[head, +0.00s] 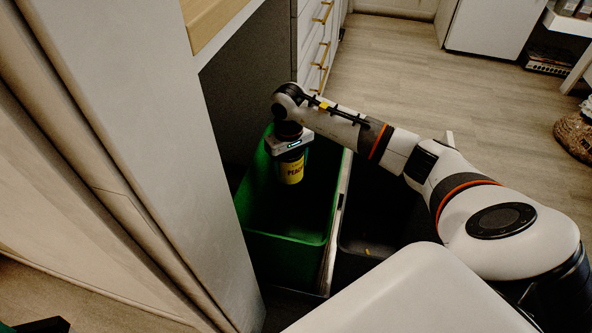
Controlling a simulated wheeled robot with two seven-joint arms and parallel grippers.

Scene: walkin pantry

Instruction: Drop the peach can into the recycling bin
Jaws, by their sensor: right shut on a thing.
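The peach can (292,171) has a yellow label with partly readable lettering. My right gripper (292,155) is shut on it, pointing down, and holds it over the open green bin (289,250). The can appears to be at or just inside the bin's mouth, apart from the walls as far as I can see. The fingers are dark and partly hidden by the wrist. A dark bin (367,247) stands beside the green one, to its right. I see no recycling mark on either bin.
A tall pale cabinet panel (130,130) stands close on the left of the green bin. White drawers (313,45) with brass handles are behind the bins. Open wooden floor (400,75) lies to the right. A woven basket (575,135) sits at the far right.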

